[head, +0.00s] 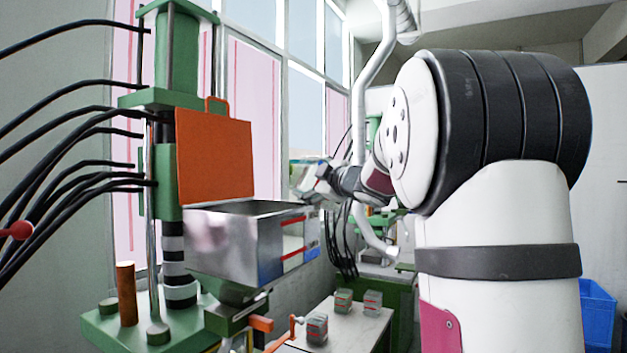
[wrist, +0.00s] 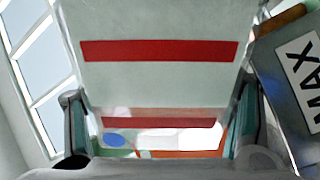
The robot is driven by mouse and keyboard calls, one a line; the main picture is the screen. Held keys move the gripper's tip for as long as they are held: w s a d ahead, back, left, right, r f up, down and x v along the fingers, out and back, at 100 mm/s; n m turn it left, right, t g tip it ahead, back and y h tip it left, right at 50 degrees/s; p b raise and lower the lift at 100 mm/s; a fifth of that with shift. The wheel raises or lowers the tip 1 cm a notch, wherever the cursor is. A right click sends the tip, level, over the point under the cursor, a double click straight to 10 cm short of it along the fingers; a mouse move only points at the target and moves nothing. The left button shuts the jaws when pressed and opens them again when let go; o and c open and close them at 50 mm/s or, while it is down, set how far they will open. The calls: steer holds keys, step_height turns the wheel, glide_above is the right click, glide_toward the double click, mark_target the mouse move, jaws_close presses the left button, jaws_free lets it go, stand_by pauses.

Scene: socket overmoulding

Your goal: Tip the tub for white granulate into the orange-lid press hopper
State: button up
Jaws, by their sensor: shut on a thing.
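The press hopper (head: 235,240) is an open-topped metal box in the head view, with its orange lid (head: 214,155) standing raised at the back. My gripper (head: 312,186) is beside the hopper's right end, a little above rim height. In the wrist view my gripper (wrist: 160,128) has a finger on each side of the tub (wrist: 160,75), shut on it. The tub is pale and translucent with a red stripe. Only a small part of it shows in the head view (head: 303,164). Its contents and exact tilt cannot be told.
A grey panel marked MAX (wrist: 298,60) stands close at the right in the wrist view, apparently the hopper's side. Black hoses (head: 75,130) run to the green press at left. A small table (head: 352,325) with moulded blocks is below. A blue crate (head: 597,312) is at right.

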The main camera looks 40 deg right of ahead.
steer(key=shift+w+a+f+n, duration=0.3)
steer(key=shift+a+f, duration=0.2)
steer(key=shift+f, duration=0.2)
steer(key=shift+w+a+f+n, duration=0.3)
steer(key=shift+a+f, duration=0.2)
steer(key=shift+f, duration=0.2)
steer(key=shift+o, duration=0.2)
steer(key=shift+a, duration=0.35)
stand_by(0.6)
steer(key=shift+c, duration=0.9)
steer(key=shift+w+a, duration=0.1)
steer(key=shift+w+a+r+n+b, duration=0.1)
steer(key=shift+a+n+b, duration=0.25)
steer(key=shift+a, duration=0.3)
steer(key=shift+w+a+r+n+b, duration=0.1)
steer(key=shift+a+n, duration=0.35)
steer(key=shift+a, duration=0.2)
stand_by(1.3)
steer(key=shift+o, duration=0.3)
steer(key=shift+a+r, duration=0.5)
steer(key=shift+a, duration=0.15)
stand_by(0.9)
